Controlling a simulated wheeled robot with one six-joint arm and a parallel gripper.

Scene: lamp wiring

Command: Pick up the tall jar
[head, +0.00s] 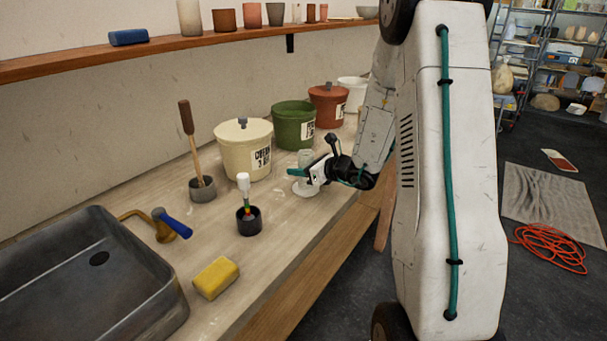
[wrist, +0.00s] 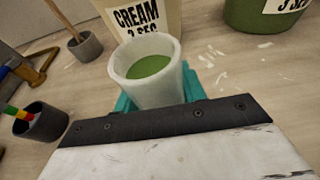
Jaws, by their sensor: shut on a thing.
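The tall jar (wrist: 150,88) is a pale, whitish open cup with green inside. It stands between the teal fingers of my gripper (wrist: 158,98) in the wrist view. In the head view, the jar (head: 305,158) is small and partly hidden by my gripper (head: 299,171), near the front edge of the bench. My gripper is shut on the jar. The jar looks about upright; I cannot tell whether its base touches the bench.
The cream bucket (head: 236,150) and green bucket (head: 293,125) stand behind the jar. A dark cup with a brush (head: 249,221), a yellow sponge (head: 216,278) and a grey sink (head: 85,285) are to the left.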

